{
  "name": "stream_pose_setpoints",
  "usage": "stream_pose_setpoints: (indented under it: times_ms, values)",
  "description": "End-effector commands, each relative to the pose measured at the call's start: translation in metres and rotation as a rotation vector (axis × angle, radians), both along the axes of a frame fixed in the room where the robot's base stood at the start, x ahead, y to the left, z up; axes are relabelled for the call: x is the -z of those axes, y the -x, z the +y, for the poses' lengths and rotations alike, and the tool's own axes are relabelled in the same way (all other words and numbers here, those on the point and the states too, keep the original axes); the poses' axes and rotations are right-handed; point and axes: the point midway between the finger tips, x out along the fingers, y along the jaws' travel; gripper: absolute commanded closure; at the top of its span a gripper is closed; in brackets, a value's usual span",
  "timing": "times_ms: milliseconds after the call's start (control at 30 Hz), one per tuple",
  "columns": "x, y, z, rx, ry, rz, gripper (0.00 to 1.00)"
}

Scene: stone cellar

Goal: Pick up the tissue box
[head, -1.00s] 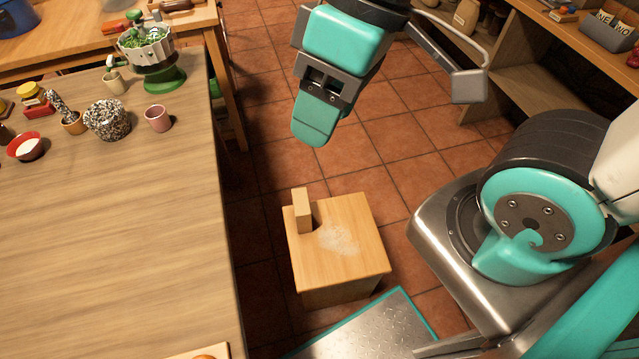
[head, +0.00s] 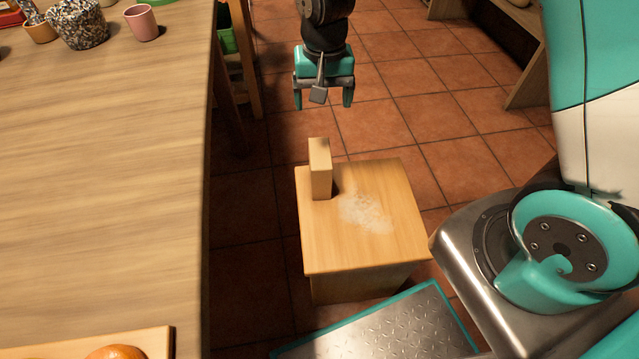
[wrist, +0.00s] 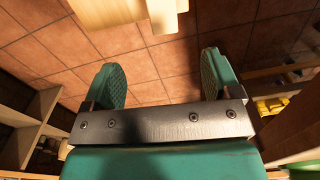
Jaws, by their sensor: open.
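A tan upright box (head: 320,170), which I take to be the tissue box, stands at the back left of a small wooden stool (head: 395,240). It is plain and narrow in the head view; no tissue shows. My gripper (head: 322,98) points down, above and behind the box in the head view, open and empty, clear of it. In the wrist view my two teal fingers (wrist: 161,76) are spread apart with only floor between them. The box (wrist: 165,14) shows at the top edge there, partly cut off, beside the stool (wrist: 105,12).
A long wooden table (head: 110,190) runs along the left, with a speckled pot (head: 78,25) and a pink cup (head: 142,22) at its far end. A pale patch (head: 365,212) marks the stool top. Tiled floor (head: 440,140) is open behind the stool.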

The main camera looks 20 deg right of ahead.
Motion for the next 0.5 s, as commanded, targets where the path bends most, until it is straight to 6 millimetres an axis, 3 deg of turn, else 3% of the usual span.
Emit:
stream_pose_setpoints:
  times_ms: [500]
  values:
    - [0.105,-0.003,-0.001,0.021,0.012,0.006,0.17]
